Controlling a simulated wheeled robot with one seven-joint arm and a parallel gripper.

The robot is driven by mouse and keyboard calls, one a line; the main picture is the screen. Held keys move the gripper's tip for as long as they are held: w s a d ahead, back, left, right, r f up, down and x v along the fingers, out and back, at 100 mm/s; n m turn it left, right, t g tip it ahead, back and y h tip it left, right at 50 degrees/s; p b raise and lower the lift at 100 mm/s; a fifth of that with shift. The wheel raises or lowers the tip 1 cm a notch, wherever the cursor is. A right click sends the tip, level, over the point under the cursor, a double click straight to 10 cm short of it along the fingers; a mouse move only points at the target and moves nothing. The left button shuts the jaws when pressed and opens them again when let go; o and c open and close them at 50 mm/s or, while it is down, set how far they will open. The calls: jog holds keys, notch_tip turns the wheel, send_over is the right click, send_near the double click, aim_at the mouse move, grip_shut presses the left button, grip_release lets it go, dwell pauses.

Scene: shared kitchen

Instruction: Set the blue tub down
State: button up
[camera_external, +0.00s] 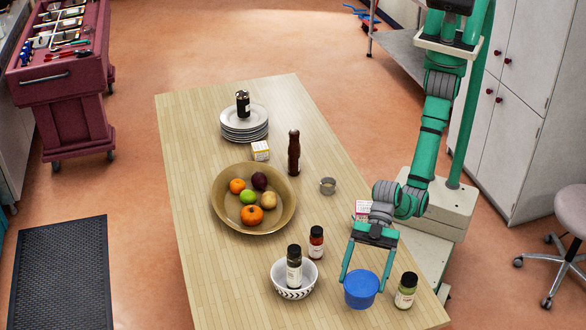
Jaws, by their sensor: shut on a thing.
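The blue tub (361,289) is at the near right end of the wooden table (207,205), upright as far as I can see. My gripper (366,284) reaches down over it, with one green finger on each side, and is shut on it. Whether the tub's base touches the tabletop or hangs a little above it I cannot tell from this single view.
A green-labelled jar (406,290) stands close right of the tub. A patterned bowl (293,292) holding a dark-capped jar (294,266) and a red spice jar (316,242) stand to the left. A fruit bowl (222,218), brown bottle (293,153) and plates (245,134) are farther back. The table's left side is clear.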

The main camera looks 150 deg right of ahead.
aim_at(355, 306)
jog(key=shift+w+f, duration=0.6)
jog(key=shift+f, duration=0.05)
jog(key=shift+w+f, duration=0.1)
jog(key=shift+f, duration=1.5)
jog(key=shift+f, duration=0.15)
jog(key=o, duration=1.7)
jog(key=shift+r, duration=0.2)
jog(key=v, duration=1.2)
